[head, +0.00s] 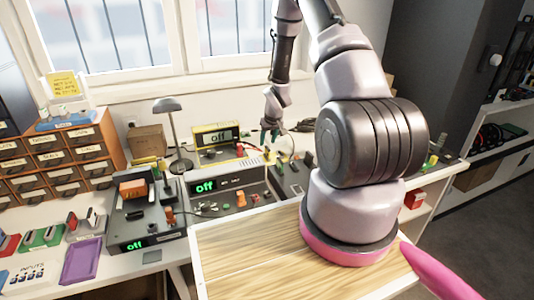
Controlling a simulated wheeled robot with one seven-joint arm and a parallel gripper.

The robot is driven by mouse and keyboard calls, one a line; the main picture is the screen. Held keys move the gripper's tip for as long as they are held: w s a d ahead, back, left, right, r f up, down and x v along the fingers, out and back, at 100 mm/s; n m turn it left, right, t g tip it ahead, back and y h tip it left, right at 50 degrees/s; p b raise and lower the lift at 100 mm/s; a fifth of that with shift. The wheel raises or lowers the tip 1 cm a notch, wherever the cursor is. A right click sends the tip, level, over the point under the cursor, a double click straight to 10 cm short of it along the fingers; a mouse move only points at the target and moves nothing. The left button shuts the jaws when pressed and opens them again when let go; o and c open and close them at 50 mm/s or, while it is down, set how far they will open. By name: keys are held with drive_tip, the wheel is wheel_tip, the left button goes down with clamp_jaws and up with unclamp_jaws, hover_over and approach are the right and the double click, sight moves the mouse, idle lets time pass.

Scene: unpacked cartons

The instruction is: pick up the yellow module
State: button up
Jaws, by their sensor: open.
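No part is clearly labelled as the yellow module. The largest yellow item is a yellow-framed box (214,136) with a dark "off" display, at the back of the bench below the window. My gripper (270,137) is open and empty, pointing down to the right of this box and apart from it. Its dark greenish fingertips hang above the back of the bench. Small yellow pieces (163,165) lie left of the box, near the lamp base. I cannot tell whether one of them is the module.
A grey console (225,186) reading "off" stands in front of the yellow-framed box. A desk lamp (172,130) and a cardboard box (148,141) are to the left. A drawer cabinet (50,150) and purple tray (82,262) are further left. My arm hides the bench's right part.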

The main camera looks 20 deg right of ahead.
sight(268, 148)
drive_tip(key=x, duration=0.5)
drive_tip(key=shift+s+d+f, duration=0.15)
drive_tip(key=shift+s+f, duration=0.1)
clamp_jaws()
idle(1.2)
